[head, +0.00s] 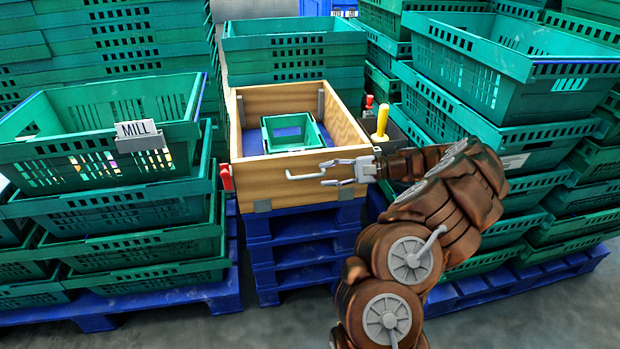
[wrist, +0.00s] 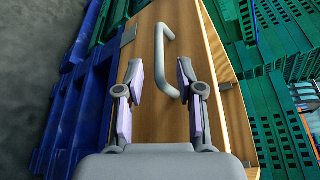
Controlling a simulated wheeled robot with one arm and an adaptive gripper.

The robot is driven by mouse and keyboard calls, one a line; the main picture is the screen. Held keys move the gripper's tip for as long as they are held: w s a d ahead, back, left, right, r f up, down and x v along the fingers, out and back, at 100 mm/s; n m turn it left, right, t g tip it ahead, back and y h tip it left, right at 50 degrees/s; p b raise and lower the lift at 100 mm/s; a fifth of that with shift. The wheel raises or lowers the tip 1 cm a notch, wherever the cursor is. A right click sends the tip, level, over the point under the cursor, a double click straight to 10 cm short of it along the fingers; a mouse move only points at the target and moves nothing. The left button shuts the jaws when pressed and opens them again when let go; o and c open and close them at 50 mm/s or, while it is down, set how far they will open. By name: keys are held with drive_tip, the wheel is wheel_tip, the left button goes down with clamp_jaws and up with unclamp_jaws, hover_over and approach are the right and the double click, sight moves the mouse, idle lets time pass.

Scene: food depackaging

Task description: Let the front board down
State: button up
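The front board (head: 265,188) of a wooden box stands upright, closing the near side. It also fills the middle of the wrist view (wrist: 145,85). A grey bar handle (head: 303,177) is fixed on its outer face; the wrist view shows the handle (wrist: 160,50) running between and past my fingertips. My gripper (head: 323,173) is open in front of the board, with one finger on each side of the handle (wrist: 161,72). I see gaps beside the bar, so the fingers look apart from it. A red catch (head: 226,177) sits at the board's left end.
A small green crate (head: 268,138) stands inside the box on a blue floor. The box rests on stacked blue pallets (head: 300,252). Tall green crate stacks flank it, the left one with a MILL sign (head: 138,130). A yellow-handled tool (head: 381,122) stands at the box's right.

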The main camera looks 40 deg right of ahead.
sight(315, 176)
drive_tip(key=x, duration=0.5)
drive_tip(key=shift+w+a+f+b, duration=0.15)
drive_tip(key=shift+w+a+b, duration=0.05)
drive_tip(key=shift+b, duration=0.1)
clamp_jaws()
idle(0.4)
